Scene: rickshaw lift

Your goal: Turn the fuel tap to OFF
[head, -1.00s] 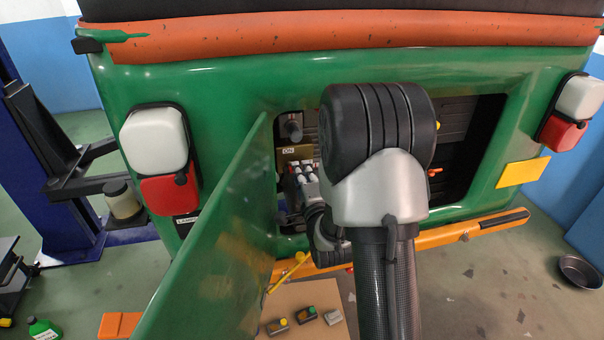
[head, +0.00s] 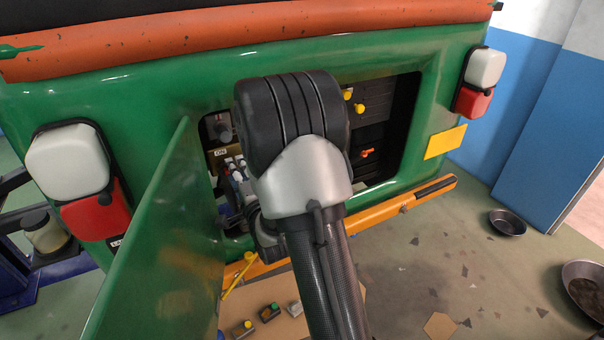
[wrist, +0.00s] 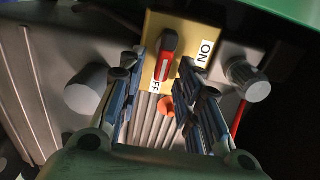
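The fuel tap is a red lever (wrist: 165,62) with a dark rounded upper end, on a yellow plate (wrist: 185,28) in the wrist view. An ON label (wrist: 204,53) is right of it. A partly covered label reading "FF" is by its lower end. My gripper (wrist: 162,75) is open, its blue-and-black fingers on either side of the lever's lower part. I cannot tell whether they touch it. In the head view the ON label (head: 221,152) shows in the open bay, while my arm hides the lever and my gripper.
The green door (head: 150,240) stands open left of the bay. A grey knob (wrist: 247,80) and a grey cylinder (wrist: 86,88) flank the plate. Yellow knobs (head: 359,108) and an orange part (head: 367,153) sit right of my arm. Metal pans (head: 508,222) lie on the floor at right.

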